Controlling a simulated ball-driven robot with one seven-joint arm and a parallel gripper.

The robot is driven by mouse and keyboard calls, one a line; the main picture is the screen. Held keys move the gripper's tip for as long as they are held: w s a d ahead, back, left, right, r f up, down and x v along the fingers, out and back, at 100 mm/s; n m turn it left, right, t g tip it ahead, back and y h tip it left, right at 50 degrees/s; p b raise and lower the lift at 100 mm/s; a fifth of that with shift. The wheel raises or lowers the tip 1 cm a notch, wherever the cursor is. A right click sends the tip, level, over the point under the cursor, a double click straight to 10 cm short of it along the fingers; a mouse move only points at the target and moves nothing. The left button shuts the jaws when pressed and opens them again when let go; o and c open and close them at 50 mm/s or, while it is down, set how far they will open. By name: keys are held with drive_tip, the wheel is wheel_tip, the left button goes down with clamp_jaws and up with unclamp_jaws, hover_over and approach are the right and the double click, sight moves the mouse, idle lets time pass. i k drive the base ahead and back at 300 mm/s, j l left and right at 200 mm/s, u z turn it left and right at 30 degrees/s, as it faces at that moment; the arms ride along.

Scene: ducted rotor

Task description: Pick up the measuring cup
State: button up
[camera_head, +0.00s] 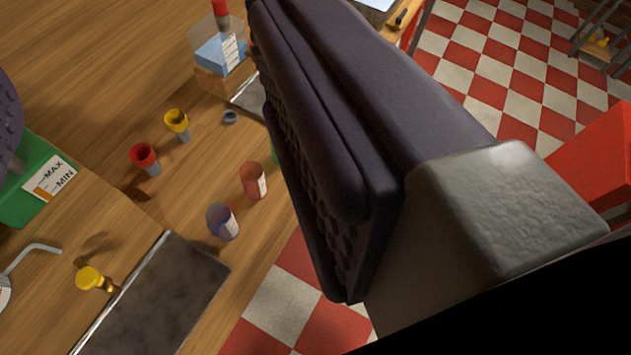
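No single thing is clearly marked as the measuring cup. Two small see-through cups with white labels stand near the table edge: a reddish cup (253,180) and a blue cup (221,222). A clear container with blue contents (221,50) and a white marked label stands at the top. My gripper (140,125) is open and appears empty above the table. One dark, textured finger fills the middle right, and part of the other shows at the left edge. The large finger hides part of the table and a green thing behind it.
On the wooden table (75,130) are a red-topped piece (145,157), a yellow-topped piece (177,123), a grey ring (230,117), a yellow knob (90,279), a dark plate (160,300) and a green MAX/MIN container (22,200). Beyond lies a red-and-white checked floor (500,75) with a red box (590,160).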

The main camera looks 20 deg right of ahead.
sight(251, 175)
drive_tip(key=i+l+u, duration=0.3)
drive_tip(key=i+l, duration=0.95)
drive_tip(key=i, duration=0.1)
